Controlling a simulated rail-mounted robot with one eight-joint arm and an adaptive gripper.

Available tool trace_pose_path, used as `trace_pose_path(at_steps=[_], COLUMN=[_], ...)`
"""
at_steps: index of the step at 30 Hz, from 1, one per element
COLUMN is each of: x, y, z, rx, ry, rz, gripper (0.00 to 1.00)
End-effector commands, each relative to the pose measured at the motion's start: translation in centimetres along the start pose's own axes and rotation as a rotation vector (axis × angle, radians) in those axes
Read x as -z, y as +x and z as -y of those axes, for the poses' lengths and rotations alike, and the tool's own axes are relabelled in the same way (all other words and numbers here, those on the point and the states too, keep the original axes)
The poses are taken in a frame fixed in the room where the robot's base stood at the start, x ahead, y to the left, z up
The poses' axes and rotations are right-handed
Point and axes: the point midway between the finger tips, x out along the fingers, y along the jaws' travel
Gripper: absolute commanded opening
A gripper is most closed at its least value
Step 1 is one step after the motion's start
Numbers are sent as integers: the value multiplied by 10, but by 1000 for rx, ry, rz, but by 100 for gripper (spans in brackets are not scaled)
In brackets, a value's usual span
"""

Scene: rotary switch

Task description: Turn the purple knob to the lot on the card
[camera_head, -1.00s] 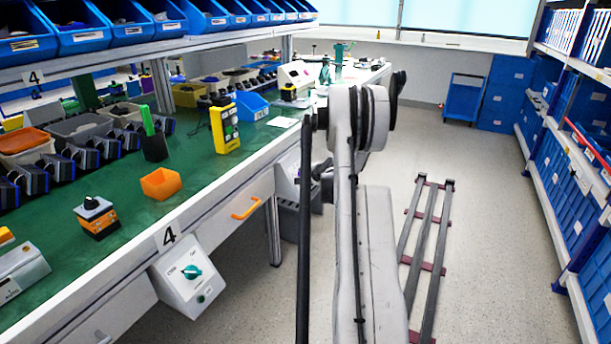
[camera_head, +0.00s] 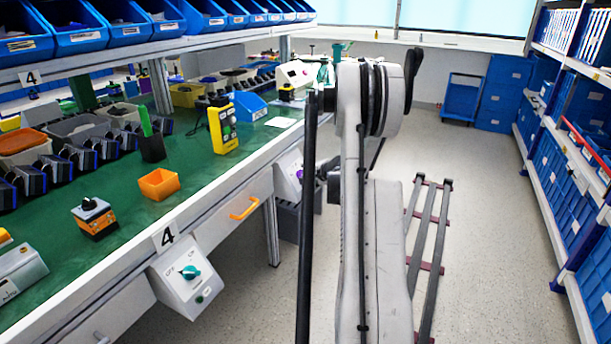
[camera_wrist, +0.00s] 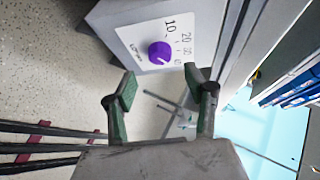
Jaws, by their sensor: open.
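The purple knob (camera_wrist: 160,53) sits on a pale panel with a white dial label (camera_wrist: 178,22). The numbers 10 and 20 read clearly; the others are too small to read surely. A light mark on the knob points toward the lower right of the wrist picture. My gripper (camera_wrist: 161,84) is open and empty, its green-padded fingers apart and short of the knob, not touching it. In the head view the knob (camera_head: 300,173) shows small on a grey box under the bench, beside my arm. A white card (camera_head: 281,122) lies on the bench; its writing cannot be read.
The bench edge (camera_head: 205,206) and a drawer with an orange handle (camera_head: 244,208) run along the left. A second switch box with a teal knob (camera_head: 190,272) hangs nearer. Dark rails (camera_head: 428,250) lie on the floor right of my arm.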

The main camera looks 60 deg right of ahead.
Motion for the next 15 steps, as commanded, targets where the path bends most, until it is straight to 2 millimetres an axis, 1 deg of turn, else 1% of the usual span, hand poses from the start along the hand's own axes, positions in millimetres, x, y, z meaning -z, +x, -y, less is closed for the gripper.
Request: trace_pose_path(at_steps=[1, 6, 10, 15], x=[0, 0, 0, -1], y=[-10, -37, -50, -58], z=[0, 0, 0, 0], rx=[0, 0, 0, 0], ry=[1, 1, 0, -1], rz=[-1, -1, -1, 1], gripper=[49, 49, 49, 49])
